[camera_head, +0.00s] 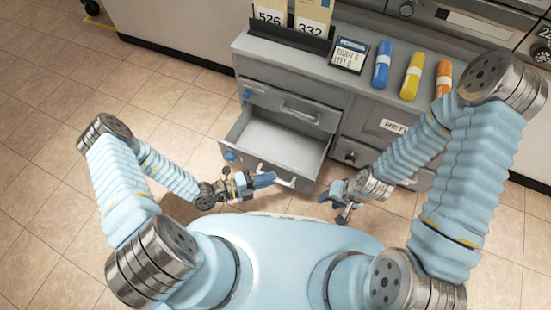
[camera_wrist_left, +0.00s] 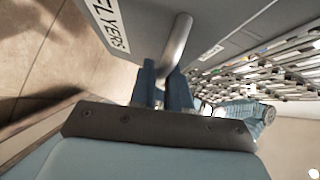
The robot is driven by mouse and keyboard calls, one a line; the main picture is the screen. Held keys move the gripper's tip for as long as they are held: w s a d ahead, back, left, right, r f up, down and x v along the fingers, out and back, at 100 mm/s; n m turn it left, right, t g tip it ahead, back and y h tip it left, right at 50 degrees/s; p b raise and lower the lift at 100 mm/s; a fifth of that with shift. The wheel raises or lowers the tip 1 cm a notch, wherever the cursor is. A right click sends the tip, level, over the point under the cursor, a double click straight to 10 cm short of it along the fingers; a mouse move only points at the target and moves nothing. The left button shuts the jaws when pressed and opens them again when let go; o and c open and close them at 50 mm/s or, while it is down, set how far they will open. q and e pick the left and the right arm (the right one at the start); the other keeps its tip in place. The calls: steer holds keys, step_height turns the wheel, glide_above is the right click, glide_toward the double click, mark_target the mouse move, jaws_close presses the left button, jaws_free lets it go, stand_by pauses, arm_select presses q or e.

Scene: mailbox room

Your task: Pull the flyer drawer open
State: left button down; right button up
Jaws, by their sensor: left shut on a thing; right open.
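The flyer drawer (camera_head: 272,143) is pulled out of the grey cabinet, and its light interior looks empty. Its front carries a white FLYERS label (camera_wrist_left: 108,25) and a metal bar handle (camera_wrist_left: 181,38). My left gripper (camera_head: 266,180) is at the front of the drawer. In the left wrist view the fingers of my left gripper (camera_wrist_left: 163,88) are shut on the handle. In the head view the gripper partly hides the handle. My right gripper (camera_head: 341,202) is open and empty, to the right of the drawer and apart from it.
A closed drawer (camera_head: 292,106) is above the open one. On the cabinet top are number cards (camera_head: 290,18) in a black holder, a notice (camera_head: 349,54), and blue (camera_head: 382,65), yellow (camera_head: 411,76) and orange (camera_head: 443,78) rolls. Tiled floor (camera_head: 60,150) is clear on the left.

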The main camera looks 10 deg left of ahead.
arm_select(q)
steer(key=shift+s+a, duration=0.25)
steer(key=shift+s, duration=0.4)
steer(key=shift+s+a, duration=0.2)
steer(key=shift+s, duration=0.4)
arm_select(e)
steer(key=shift+r, duration=0.3)
arm_select(q)
steer(key=c, duration=1.2)
jaws_free()
steer(key=shift+o, duration=0.2)
